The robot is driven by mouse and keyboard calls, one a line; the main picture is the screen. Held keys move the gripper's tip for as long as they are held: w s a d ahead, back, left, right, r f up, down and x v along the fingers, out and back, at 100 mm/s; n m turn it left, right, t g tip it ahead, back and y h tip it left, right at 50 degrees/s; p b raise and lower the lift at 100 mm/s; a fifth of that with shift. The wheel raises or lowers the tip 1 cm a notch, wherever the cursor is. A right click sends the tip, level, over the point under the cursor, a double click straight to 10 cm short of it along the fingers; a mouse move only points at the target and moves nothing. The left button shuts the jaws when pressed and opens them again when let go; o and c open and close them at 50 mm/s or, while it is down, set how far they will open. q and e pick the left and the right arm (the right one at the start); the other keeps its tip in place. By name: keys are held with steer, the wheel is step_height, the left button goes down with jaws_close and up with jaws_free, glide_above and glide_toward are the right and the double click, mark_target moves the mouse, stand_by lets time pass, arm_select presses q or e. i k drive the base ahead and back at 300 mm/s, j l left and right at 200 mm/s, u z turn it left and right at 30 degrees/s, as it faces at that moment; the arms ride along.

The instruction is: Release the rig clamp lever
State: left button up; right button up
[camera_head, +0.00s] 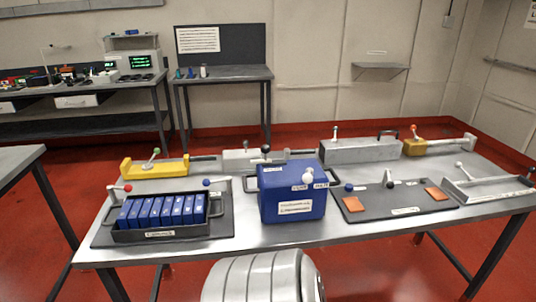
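Several levers with ball knobs stand on the metal table (205,258); the labels are too small to read, so I cannot tell which is the rig clamp lever. A red-knobbed lever (127,188) and a blue-knobbed lever (206,182) stand by the black battery tray (160,236). A green-knobbed lever (155,152) is on the yellow fixture (140,170). A black-knobbed lever (388,183) stands on the dark plate (375,208). Neither gripper shows.
Blue batteries (164,212) fill the tray. A grey block (350,150), a red-knobbed yellow fixture (415,147) and a metal channel tray (490,190) are at the right. Two orange pads (353,204) lie on the dark plate. Benches (90,88) stand behind, with red floor between.

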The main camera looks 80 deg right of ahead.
mark_target(390, 184)
steer(key=k+j+z, duration=0.15)
steer(key=z, duration=3.35)
steer(key=i+u, duration=0.2)
steer(key=u, duration=0.2)
